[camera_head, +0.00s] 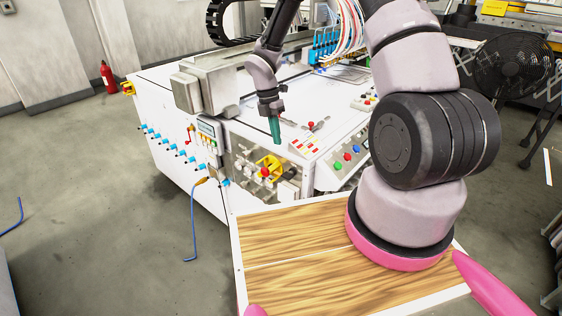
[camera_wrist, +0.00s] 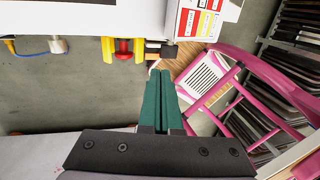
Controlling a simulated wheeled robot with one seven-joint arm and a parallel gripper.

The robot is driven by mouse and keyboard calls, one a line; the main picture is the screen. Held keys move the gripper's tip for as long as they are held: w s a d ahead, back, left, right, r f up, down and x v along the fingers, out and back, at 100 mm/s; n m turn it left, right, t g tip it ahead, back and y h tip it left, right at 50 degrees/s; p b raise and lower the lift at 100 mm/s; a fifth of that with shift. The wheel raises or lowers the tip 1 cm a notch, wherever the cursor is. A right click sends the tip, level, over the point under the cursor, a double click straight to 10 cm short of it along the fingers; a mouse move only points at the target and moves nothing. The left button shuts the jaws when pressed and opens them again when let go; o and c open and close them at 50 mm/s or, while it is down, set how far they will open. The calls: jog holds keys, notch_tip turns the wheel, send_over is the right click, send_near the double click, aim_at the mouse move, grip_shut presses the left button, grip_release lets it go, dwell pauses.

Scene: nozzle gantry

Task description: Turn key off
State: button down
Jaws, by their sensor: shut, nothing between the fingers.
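My gripper (camera_head: 277,141) has green fingers pointing down, in front of or over the front corner of the white machine (camera_head: 215,180). In the wrist view, my gripper (camera_wrist: 159,72) is shut and empty. Its tips are close to a small dark block (camera_wrist: 169,50) at the machine's edge; I cannot tell whether they touch. A yellow and red fitting (camera_wrist: 123,49) sticks out just left of it. In the head view, a yellow part (camera_head: 270,163) with a red knob is on the front panel below the fingers. I cannot make out the key for certain.
A blue cable (camera_head: 191,225) hangs from the front panel. A black fan (camera_head: 512,68) stands at the right.

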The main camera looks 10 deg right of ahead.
aim_at(284, 174)
jog(key=s+r, duration=0.1)
jog(key=s+d+r+t+y, duration=0.1)
jog(key=s+r+t, duration=0.1)
jog(key=shift+s+d+r+y, duration=0.3)
jog(key=shift+r, duration=0.05)
jog(key=shift+f, duration=0.1)
notch_tip(284, 174, down, 14)
jog(key=shift+r, duration=0.1)
dwell(0.4)
